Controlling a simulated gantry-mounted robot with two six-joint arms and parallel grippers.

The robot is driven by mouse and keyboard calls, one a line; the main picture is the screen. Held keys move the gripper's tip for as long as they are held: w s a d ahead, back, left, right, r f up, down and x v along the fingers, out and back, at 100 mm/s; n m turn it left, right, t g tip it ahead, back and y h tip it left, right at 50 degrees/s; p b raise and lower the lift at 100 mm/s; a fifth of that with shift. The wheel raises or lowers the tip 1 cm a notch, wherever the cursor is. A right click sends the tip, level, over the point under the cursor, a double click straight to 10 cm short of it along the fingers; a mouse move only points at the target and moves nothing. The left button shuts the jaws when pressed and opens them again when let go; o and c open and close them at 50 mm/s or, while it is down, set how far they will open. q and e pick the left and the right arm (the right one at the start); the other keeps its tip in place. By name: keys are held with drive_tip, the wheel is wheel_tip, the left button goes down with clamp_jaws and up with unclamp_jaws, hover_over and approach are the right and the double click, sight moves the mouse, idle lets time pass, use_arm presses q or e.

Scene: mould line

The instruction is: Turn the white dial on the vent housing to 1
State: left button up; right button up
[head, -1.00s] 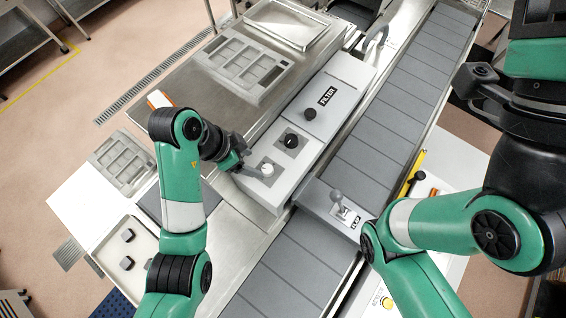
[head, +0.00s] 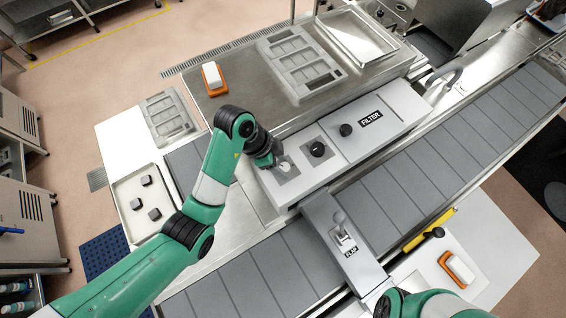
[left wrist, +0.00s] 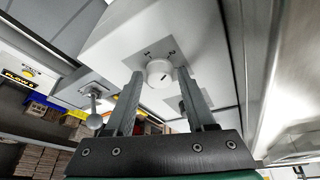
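The white dial (head: 284,169) sits on a grey plate at the near left end of the light grey housing (head: 300,181). In the left wrist view the white dial (left wrist: 159,72) is seen close up, with a short dark mark on its face and small markings beside it. I cannot clearly read its setting. My left gripper (head: 275,163) is at the dial. In the left wrist view its two fingers (left wrist: 160,80) stand apart, one on each side of the dial, with a visible gap. Only part of my right arm shows at the bottom of the head view; its gripper is hidden.
A black knob (head: 317,149) sits beside the dial, and another (head: 346,130) beside the FILTER label. The FLAP lever (head: 340,226) stands across the dark conveyor (head: 386,207). A tray with dark blocks (head: 122,193) is at left. An orange-and-white item (head: 212,78) lies behind.

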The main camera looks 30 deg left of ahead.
use_arm(q)
clamp_jaws()
drive_tip(key=shift+s+d+n+t+y, duration=0.1)
drive_tip(key=shift+n+t+y, duration=0.3)
drive_tip(key=shift+n, duration=1.2)
drive_tip(key=shift+o, duration=1.8)
unclamp_jaws()
